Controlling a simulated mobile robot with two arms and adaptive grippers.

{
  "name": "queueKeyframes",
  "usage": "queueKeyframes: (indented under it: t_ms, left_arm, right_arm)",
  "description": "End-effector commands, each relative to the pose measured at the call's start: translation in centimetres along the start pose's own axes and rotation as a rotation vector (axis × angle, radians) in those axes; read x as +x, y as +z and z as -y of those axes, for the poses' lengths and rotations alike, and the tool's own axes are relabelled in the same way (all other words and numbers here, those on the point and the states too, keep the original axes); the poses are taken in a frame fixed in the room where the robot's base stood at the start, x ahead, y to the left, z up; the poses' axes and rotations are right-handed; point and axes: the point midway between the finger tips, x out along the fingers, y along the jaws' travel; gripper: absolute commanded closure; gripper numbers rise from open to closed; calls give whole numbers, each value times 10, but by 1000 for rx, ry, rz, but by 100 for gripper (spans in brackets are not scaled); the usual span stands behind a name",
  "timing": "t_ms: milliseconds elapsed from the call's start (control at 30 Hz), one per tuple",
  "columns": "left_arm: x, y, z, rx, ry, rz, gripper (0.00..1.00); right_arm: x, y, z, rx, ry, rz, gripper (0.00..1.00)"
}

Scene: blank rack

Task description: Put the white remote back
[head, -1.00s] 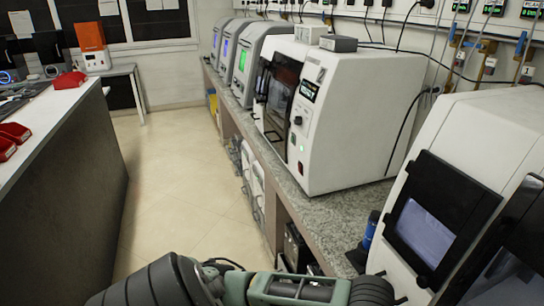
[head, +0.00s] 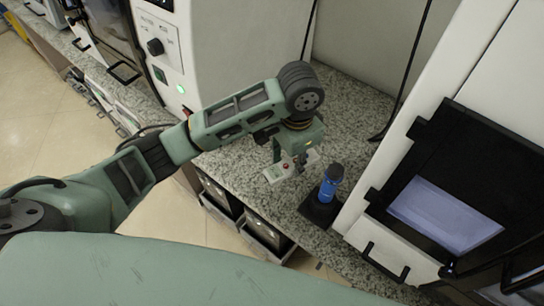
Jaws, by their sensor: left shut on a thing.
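The white remote (head: 272,174) is at the granite counter beside the large white machine. It is a small pale block, and a small red spot shows near my fingers. My left gripper (head: 290,164) points down over it and is shut on it. The gripper hides part of the remote. I cannot tell whether the remote touches the counter or is just above it. My right gripper is not in view.
A blue and black cylindrical device (head: 330,186) stands on a black base close to the right of my left gripper. White machines stand left (head: 232,60) and right (head: 405,130). Free granite counter (head: 350,105) lies behind. Dark boxes (head: 265,232) sit below the counter's front edge.

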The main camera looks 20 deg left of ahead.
Motion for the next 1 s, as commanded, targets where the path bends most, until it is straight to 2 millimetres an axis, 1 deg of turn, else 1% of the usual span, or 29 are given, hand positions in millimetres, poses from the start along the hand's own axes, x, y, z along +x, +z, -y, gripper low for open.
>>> queueKeyframes:
  t_ms: [33, 100, 133, 233, 300, 367, 467, 800, 900, 1000]
  left_arm:
    - [-7, -22, 0, 87, -5, -5, 98]
    - [-17, -43, -1, 197, -5, -4, 98]
    - [-21, -51, -1, 239, -4, -3, 98]
    - [-32, -69, -2, 345, -2, -1, 98]
    - [-37, -76, -2, 392, -2, 0, 98]
    - [-39, -79, -1, 416, -1, 1, 98]
    - [-34, -72, 8, 428, 1, 4, 98]
    - [10, -19, 62, 426, 1, 5, 98]
    - [20, -9, 74, 427, 1, 3, 98]
    - [26, -3, 80, 428, 1, 1, 98]
  right_arm:
    - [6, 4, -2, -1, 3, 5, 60]
    - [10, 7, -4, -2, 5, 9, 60]
    - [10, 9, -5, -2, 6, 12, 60]
    - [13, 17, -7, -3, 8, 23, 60]
    - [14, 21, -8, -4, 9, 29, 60]
    - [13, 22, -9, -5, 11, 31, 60]
    - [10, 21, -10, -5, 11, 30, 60]
    - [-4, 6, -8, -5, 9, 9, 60]
    - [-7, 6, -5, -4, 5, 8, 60]
    - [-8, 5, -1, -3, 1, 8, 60]
